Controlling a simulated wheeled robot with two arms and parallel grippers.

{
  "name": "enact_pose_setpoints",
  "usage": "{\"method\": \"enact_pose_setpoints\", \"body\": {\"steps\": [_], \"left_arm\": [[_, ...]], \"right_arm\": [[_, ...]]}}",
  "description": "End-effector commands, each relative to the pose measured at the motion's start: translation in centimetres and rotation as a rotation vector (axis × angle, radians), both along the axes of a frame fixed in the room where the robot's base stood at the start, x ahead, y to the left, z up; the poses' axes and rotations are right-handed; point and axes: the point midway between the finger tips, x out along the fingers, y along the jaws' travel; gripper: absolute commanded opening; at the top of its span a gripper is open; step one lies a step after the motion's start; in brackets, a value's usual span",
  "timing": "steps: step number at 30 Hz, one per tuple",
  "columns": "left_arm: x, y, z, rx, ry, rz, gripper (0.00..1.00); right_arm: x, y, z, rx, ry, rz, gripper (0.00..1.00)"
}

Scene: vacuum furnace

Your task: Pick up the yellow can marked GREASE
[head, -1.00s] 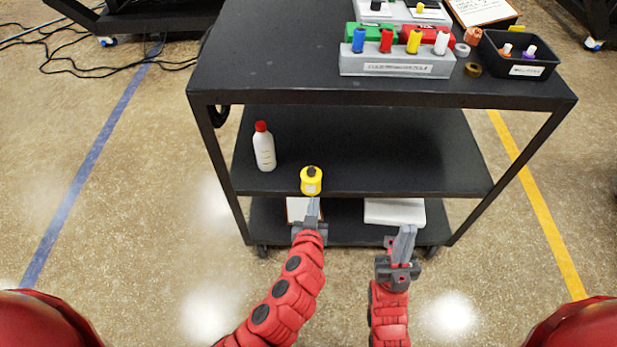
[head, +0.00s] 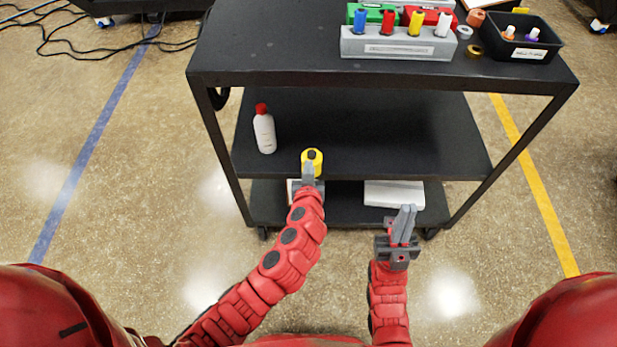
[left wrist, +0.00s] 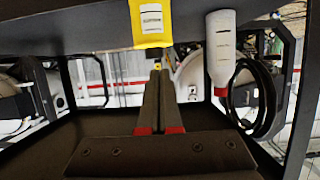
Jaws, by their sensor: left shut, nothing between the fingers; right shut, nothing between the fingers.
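The yellow can (head: 312,156) with a dark top stands near the front edge of the cart's middle shelf. It also shows in the left wrist view (left wrist: 150,22), with a white label whose writing is too small to read. My left gripper (head: 308,172) is shut and empty, its fingertips just in front of the can in the head view, hiding its lower part. In the left wrist view the shut fingertips (left wrist: 159,75) point toward the can, which appears apart from them. My right gripper (head: 405,222) is shut and empty, in front of the cart to the right.
A white bottle with a red cap (head: 264,130) stands left of the can on the middle shelf (head: 400,150). The top shelf (head: 270,50) overhangs it. A grey block with coloured pieces (head: 400,45) and a black bin (head: 520,38) sit on top. The middle shelf's right side is clear.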

Motion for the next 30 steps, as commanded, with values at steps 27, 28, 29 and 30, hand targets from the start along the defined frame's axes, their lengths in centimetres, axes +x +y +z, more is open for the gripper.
{"method": "enact_pose_setpoints", "body": {"steps": [27,28,29,30], "left_arm": [[4.9,0.0,-2.0,-0.002,0.007,0.001,0.0],[4.8,0.0,-2.1,-0.002,0.007,0.001,0.0],[4.8,0.0,-2.2,-0.002,0.005,0.001,0.0],[4.8,0.0,-2.4,-0.002,0.0,0.0,0.0]], "right_arm": [[0.0,0.0,-0.5,0.0,0.0,0.0,0.0],[0.0,0.0,-0.6,0.0,0.0,0.0,0.0],[0.0,0.0,-0.8,0.0,0.0,0.0,0.0],[0.0,0.0,-1.3,0.0,0.0,0.0,0.0]]}}
